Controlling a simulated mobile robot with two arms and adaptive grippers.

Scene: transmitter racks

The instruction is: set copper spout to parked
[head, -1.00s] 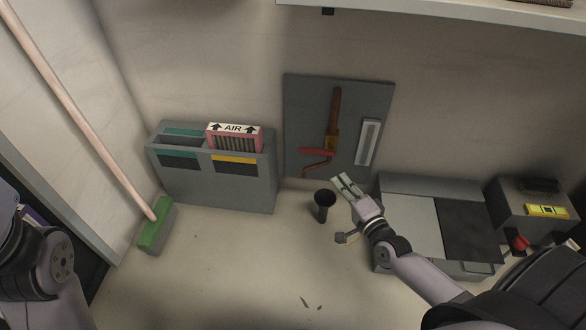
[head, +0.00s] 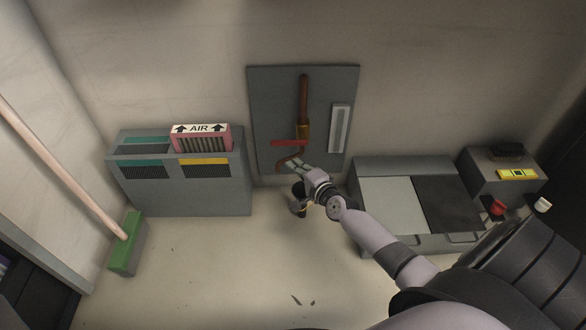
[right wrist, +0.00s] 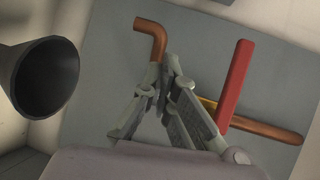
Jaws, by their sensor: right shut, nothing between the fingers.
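The copper spout (head: 284,163) is the bent lower end of a copper pipe (head: 303,95) on a grey wall panel. A brass valve body (head: 302,132) with a red lever (head: 287,143) sits above it. The lever lies roughly level, pointing left. My right gripper (head: 294,166) is shut and empty at the spout. In the right wrist view, its fingertips (right wrist: 166,62) overlap the spout (right wrist: 152,36), beside the red lever (right wrist: 235,85). I cannot tell whether they touch the spout. The fingers hide part of the pipe and valve. My left gripper is out of view.
A black funnel-shaped cup (right wrist: 47,76) stands below the panel, mostly behind my right gripper in the head view. A grey bin (head: 180,190) holds an AIR filter (head: 201,139) at left. A grey case (head: 400,205) stands at right.

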